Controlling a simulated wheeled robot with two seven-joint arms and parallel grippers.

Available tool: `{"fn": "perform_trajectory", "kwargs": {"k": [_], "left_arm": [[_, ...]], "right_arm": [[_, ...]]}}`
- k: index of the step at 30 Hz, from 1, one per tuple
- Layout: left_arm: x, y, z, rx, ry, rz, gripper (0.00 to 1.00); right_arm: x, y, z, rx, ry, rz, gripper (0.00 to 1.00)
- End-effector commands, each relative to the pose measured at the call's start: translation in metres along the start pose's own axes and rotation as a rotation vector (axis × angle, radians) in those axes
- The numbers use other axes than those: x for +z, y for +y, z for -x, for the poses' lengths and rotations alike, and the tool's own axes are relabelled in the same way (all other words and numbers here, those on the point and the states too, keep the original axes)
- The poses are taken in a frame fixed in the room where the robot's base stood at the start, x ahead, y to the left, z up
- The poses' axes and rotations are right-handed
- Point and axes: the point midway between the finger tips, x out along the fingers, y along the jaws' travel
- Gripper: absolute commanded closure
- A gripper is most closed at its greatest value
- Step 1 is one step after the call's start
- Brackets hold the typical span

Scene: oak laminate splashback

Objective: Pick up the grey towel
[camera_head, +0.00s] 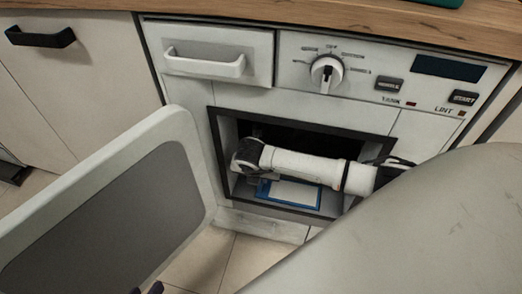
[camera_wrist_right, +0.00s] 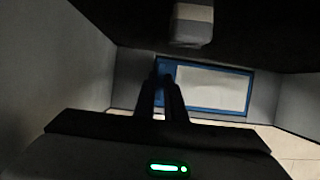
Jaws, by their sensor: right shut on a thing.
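A flat, pale grey piece with a blue border (camera_head: 295,194) lies low in the open compartment. It is the only towel-like thing I see, and I cannot tell for sure that it is cloth. In the right wrist view it (camera_wrist_right: 215,90) is just beyond the fingers. My right gripper (camera_wrist_right: 166,78) has its dark fingers close together at the left end of the blue border, shut on it; the exact contact is too dark to see. In the head view my right gripper (camera_head: 264,186) is inside the opening. Only dark tips of my left gripper (camera_head: 148,288) show at the bottom edge.
The appliance door (camera_head: 193,150) stands open to the left. The compartment's dark frame (camera_head: 217,160) surrounds my right arm closely. Above are a drawer with a white handle (camera_head: 205,63), a dial (camera_head: 326,70) and buttons. A pale block (camera_wrist_right: 193,22) shows in the right wrist view.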

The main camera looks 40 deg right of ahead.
Motion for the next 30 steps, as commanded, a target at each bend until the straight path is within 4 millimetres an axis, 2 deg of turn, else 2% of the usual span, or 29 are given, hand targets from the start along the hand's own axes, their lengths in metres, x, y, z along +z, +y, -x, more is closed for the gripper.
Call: {"fn": "perform_trajectory", "kwargs": {"k": [2, 3, 6, 16, 24, 30], "left_arm": [[-0.001, 0.0, 0.001, 0.0, 0.002, -0.001, 0.69], [-0.001, 0.0, 0.001, 0.0, 0.001, -0.001, 0.69], [0.0, 0.0, 0.0, -0.001, -0.001, -0.001, 0.69], [0.003, -0.001, -0.001, -0.004, -0.013, -0.001, 0.69], [0.011, -0.009, 0.003, -0.043, -0.071, -0.019, 0.69], [0.017, -0.015, 0.004, -0.07, -0.064, 0.0, 0.69]], "right_arm": [[-0.001, 0.0, 0.001, -0.001, 0.002, 0.0, 1.0], [-0.001, -0.001, 0.0, -0.001, 0.002, 0.0, 0.85], [-0.001, -0.001, 0.0, -0.001, 0.002, 0.0, 0.71], [0.0, 0.0, 0.005, 0.0, 0.001, 0.001, 0.71], [0.001, 0.0, 0.049, 0.001, 0.001, 0.001, 0.71], [0.0, 0.0, 0.072, 0.001, 0.003, 0.001, 0.71]]}}
